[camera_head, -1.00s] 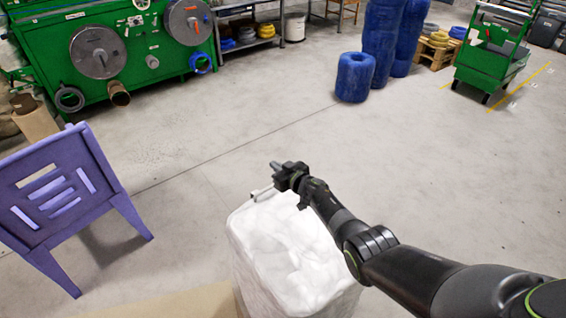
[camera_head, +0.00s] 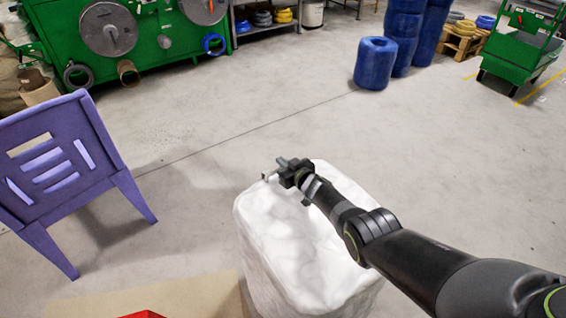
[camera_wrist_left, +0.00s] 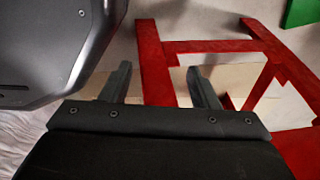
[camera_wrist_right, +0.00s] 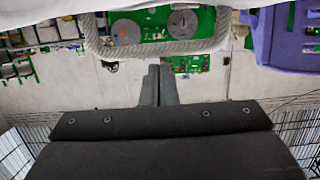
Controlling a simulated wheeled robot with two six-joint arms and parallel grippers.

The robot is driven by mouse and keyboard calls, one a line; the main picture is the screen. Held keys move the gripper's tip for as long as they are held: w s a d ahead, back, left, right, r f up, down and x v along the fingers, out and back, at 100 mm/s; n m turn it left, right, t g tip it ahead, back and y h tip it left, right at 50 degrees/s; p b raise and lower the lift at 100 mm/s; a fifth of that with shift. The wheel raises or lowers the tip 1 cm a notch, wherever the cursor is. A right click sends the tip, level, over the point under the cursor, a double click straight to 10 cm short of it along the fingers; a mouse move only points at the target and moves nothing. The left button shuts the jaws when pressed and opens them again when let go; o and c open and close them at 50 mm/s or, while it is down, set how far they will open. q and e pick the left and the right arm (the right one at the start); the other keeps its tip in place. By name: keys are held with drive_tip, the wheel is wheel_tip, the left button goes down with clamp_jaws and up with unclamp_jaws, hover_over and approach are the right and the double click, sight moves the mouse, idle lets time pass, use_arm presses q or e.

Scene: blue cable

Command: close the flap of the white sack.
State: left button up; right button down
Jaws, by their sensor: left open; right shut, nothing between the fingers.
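The white sack (camera_head: 272,245) stands upright on the floor at the lower middle of the head view, its top pale and lumpy. I cannot tell its flap apart from the rest there. My right gripper (camera_head: 274,170) is over the sack's far top edge, and my right forearm hides part of the top. In the right wrist view its fingers (camera_wrist_right: 160,70) are together and empty, just below a grey, rope-like loop (camera_wrist_right: 150,50) that hangs from white material. My left gripper (camera_wrist_left: 163,85) is open and empty; it is out of the head view.
A purple chair (camera_head: 62,160) stands left of the sack. A red frame (camera_wrist_left: 205,46) is close beyond my left fingers, and something red (camera_head: 143,314) shows at the head view's bottom edge. Blue barrels (camera_head: 375,63) and a green machine (camera_head: 150,60) stand farther back across clear floor.

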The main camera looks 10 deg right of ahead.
drive_tip(key=shift+s+f, duration=0.15)
drive_tip(key=shift+f, duration=0.2)
drive_tip(key=shift+r, duration=0.1)
drive_tip(key=r+p, duration=0.3)
drive_tip(key=w+r+p, duration=0.1)
drive_tip(key=r, duration=0.1)
drive_tip(key=shift+a+p, duration=0.25)
drive_tip(key=shift+p, duration=0.1)
drive_tip(key=s+d+r+p, duration=0.2)
drive_tip(key=s+r+p, duration=0.3)
drive_tip(key=p, duration=0.6)
drive_tip(key=shift+d+r+p, duration=0.15)
drive_tip(key=shift+r+p, duration=0.25)
drive_tip(key=shift+r, duration=1)
